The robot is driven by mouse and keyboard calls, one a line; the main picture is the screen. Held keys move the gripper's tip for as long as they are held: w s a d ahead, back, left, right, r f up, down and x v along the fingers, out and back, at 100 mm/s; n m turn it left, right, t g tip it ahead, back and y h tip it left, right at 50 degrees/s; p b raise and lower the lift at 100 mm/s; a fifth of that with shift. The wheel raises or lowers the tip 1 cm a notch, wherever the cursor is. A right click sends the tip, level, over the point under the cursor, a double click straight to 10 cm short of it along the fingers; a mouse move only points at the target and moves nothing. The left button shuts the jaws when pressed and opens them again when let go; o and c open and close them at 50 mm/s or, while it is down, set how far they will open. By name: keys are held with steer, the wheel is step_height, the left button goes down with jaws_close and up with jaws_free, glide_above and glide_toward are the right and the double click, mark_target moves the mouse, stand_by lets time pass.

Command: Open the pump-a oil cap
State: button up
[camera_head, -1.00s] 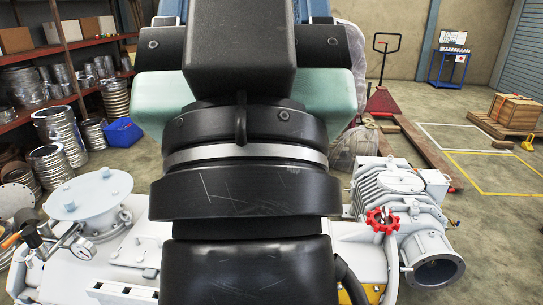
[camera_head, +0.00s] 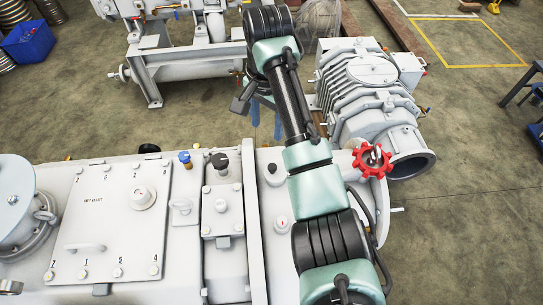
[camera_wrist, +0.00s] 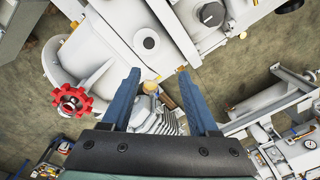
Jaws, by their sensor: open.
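In the wrist view my gripper (camera_wrist: 159,76) is open, with its two blue fingers apart and nothing held between them. In the head view its blue fingers (camera_head: 266,115) point down behind the white machine. A small tan round cap (camera_wrist: 150,87) shows between the fingers in the wrist view, apparently below them. A black round cap (camera_wrist: 149,42) sits on the white housing beyond the fingertips. I cannot tell which cap is the pump-a oil cap. A red handwheel (camera_head: 371,161) is on the pump at right; it also shows at left in the wrist view (camera_wrist: 71,101).
The white machine top carries a bolted plate (camera_head: 108,220), a blue-capped fitting (camera_head: 186,162) and a black knob (camera_head: 220,165). A ribbed grey pump (camera_head: 370,95) stands right of my arm. Another white machine (camera_head: 180,35) stands behind. The floor at right is mostly clear.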

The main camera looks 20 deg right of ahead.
mark_target(272, 166)
steer(key=shift+g, duration=0.4)
steer(key=f, duration=0.4)
steer(key=s+f, duration=0.1)
steer(key=f, duration=0.8)
steer(key=shift+s+d+f, duration=0.2)
steer(key=shift+s+d, duration=0.05)
steer(key=shift+d, duration=0.05)
jaws_close()
